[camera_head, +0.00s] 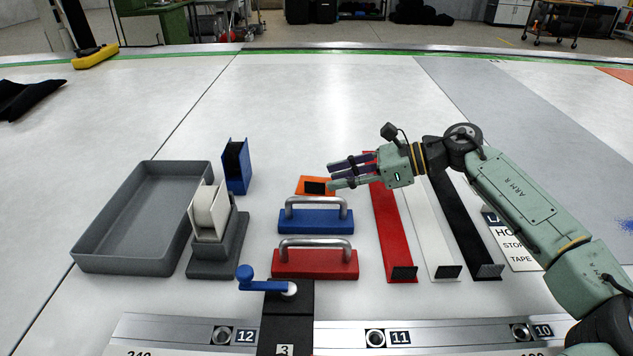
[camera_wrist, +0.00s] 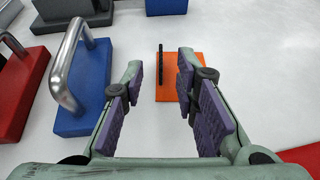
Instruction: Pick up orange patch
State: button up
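The orange patch (camera_head: 313,180) is a small flat piece with a black square. It lies on the white table just behind the blue handled block. My gripper (camera_head: 335,173) is just right of the patch in the head view, fingers pointing left. In the wrist view my gripper (camera_wrist: 160,68) is open and empty. Its right finger covers part of the patch's right side. How high the fingers are above the table is hard to tell.
A blue handled block (camera_head: 316,222) and a red handled block (camera_head: 315,265) stand in front of the patch. A blue holder (camera_head: 236,167), tape dispenser (camera_head: 212,262) and grey tray (camera_head: 92,254) are left. Red (camera_head: 391,232), white and black bars lie right.

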aim_at(322, 181)
jog(key=p+x, duration=0.2)
jog(key=x, duration=0.2)
jog(key=shift+r, duration=0.2)
jog(key=shift+w+a+f, duration=0.1)
jog(key=shift+a+f, duration=0.15)
jog(key=shift+c, duration=0.3)
grip_shut()
